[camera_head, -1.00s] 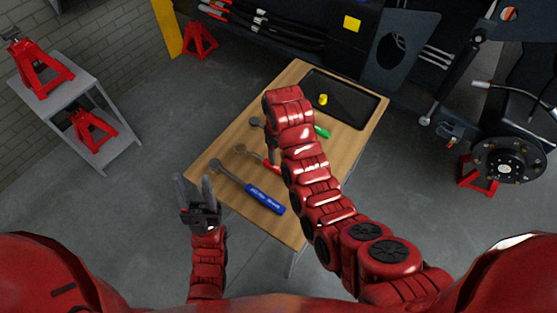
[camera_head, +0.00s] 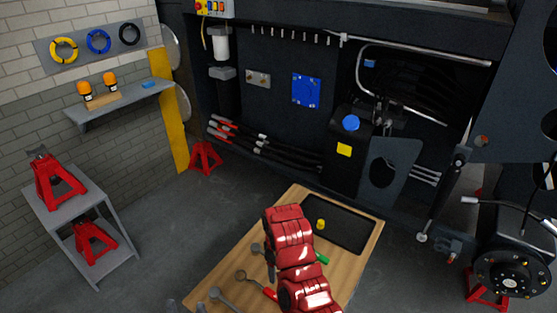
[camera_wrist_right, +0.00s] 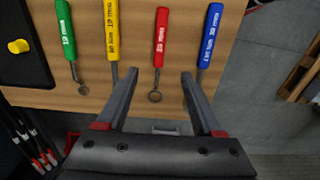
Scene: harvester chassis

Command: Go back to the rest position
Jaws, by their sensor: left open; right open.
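My left gripper (camera_head: 187,305) shows only its fingertips at the bottom edge of the head view, apart and empty. My right arm reaches over the wooden table (camera_head: 232,262), and it mostly hides its gripper in the head view. In the right wrist view my right gripper (camera_wrist_right: 160,73) is open. The red-handled tool (camera_wrist_right: 160,38) lies on the table between its fingers in the picture; I see no grip on it. The yellow-handled tool (camera_wrist_right: 111,28), green-handled tool (camera_wrist_right: 66,30) and blue-handled tool (camera_wrist_right: 210,36) lie beside it.
A black tray (camera_head: 350,232) with a yellow piece (camera_head: 320,224) is on the table's far part. A grey shelf stand (camera_head: 80,210) with red jack stands is at left. The dark chassis (camera_head: 280,60) stands behind; the wheel hub (camera_head: 510,281) is at right.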

